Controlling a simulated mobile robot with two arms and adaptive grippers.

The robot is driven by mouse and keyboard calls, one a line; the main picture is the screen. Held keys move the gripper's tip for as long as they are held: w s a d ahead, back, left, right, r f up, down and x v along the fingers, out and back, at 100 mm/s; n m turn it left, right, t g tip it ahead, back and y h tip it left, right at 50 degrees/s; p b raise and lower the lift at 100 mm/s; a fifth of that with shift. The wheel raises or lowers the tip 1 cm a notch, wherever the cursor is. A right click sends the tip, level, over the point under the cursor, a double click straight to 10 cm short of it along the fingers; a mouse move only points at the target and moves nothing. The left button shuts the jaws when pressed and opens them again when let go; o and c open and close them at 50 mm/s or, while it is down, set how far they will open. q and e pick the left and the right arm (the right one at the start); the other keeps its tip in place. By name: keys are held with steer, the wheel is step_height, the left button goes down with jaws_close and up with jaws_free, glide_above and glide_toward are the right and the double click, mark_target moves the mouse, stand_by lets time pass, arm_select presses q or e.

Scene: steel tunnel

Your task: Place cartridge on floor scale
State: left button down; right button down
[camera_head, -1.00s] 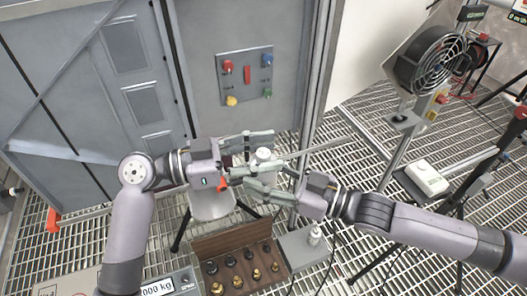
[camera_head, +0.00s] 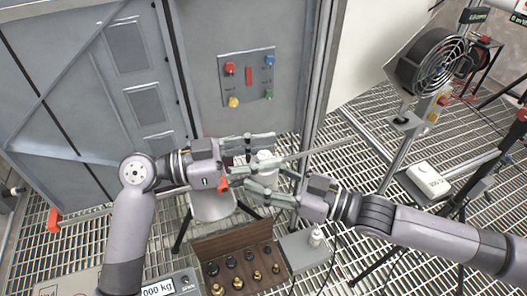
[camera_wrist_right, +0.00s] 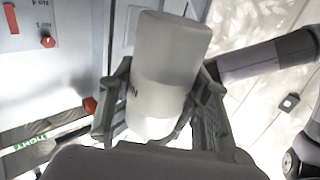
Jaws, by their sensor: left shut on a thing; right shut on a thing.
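The cartridge (camera_head: 265,156) is a white cylinder held up in mid-air between my two grippers. My left gripper (camera_head: 262,156) is shut on it from the left in the head view. My right gripper (camera_head: 262,178) is shut on it from the right, and its fingers hide the lower part there. In the right wrist view the cartridge (camera_wrist_right: 168,75) sits between the right fingers (camera_wrist_right: 160,105), slightly tilted in the picture. The floor scale (camera_head: 65,284) shows at the bottom left, cut by the frame edge, with its display (camera_head: 158,290) reading "000 kg". My left arm passes over it.
A wooden box (camera_head: 225,243) with several dark and brass weights and a grey box (camera_head: 306,249) with a small white bottle (camera_head: 315,238) lie in front. A button panel (camera_head: 247,77) is behind; a fan (camera_head: 432,62) is right.

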steer(key=c, duration=1.2)
jaws_free()
steer(key=shift+w+d+r, duration=0.15)
steer(key=shift+w, duration=0.25)
steer(key=o, duration=0.4)
steer(key=shift+s, duration=0.2)
